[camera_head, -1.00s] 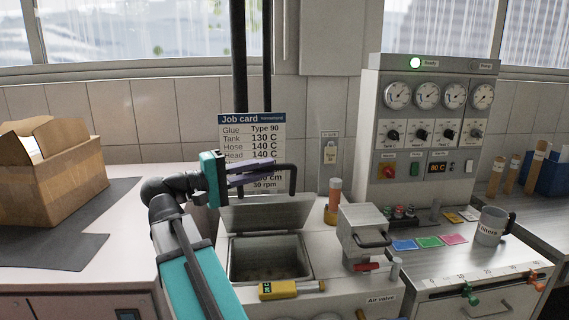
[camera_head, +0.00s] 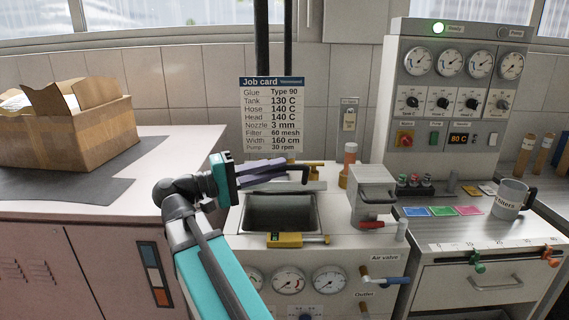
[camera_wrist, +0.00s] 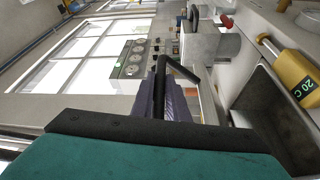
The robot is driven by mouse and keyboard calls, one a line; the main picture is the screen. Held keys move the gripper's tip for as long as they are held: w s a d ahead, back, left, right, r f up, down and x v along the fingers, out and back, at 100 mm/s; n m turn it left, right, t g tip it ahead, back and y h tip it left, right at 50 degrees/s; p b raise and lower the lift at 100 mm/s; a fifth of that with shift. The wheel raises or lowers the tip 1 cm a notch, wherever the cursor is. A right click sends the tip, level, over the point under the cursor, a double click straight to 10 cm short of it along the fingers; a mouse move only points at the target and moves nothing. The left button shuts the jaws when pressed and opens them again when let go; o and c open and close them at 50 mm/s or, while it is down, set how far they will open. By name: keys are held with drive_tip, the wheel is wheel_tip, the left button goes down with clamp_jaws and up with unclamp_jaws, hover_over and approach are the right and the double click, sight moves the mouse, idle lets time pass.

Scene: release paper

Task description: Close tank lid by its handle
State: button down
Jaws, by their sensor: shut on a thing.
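The glue tank (camera_head: 243,218) has a dark square opening, uncovered at the front. Its grey lid (camera_head: 310,186) is raised at the back edge and shows as a narrow strip; its exact tilt is hard to tell. A black bar handle (camera_head: 305,176) stands out from the lid. My gripper (camera_head: 280,168) reaches in from the left, above the lid. Its purple fingers are shut on the handle. In the wrist view the fingers (camera_wrist: 163,100) close around the black handle (camera_wrist: 178,69), with the tank opening to the right.
A yellow meter (camera_head: 285,240) lies at the tank's front rim. The job card (camera_head: 272,115) stands behind. A cardboard box (camera_head: 75,125) is at left.

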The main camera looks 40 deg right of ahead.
drive_tip(key=shift+w, duration=0.1)
drive_tip(key=c, duration=2)
unclamp_jaws()
drive_tip(key=shift+d, duration=0.1)
drive_tip(key=shift+r, duration=0.1)
drive_tip(key=shift+w+d+r, duration=0.1)
drive_tip(key=shift+w+r, duration=0.05)
drive_tip(key=shift+r, duration=1.55)
drive_tip(key=s+a+b, duration=0.4)
drive_tip(key=s+b, duration=0.2)
drive_tip(key=s, duration=0.1)
drive_tip(key=s+a+r+b, duration=0.1)
drive_tip(key=s+a+b, duration=0.3)
drive_tip(key=s+b, duration=0.2)
drive_tip(key=shift+s+a+r, duration=0.15)
drive_tip(key=shift+s+a, duration=0.1)
drive_tip(key=shift+s, duration=0.3)
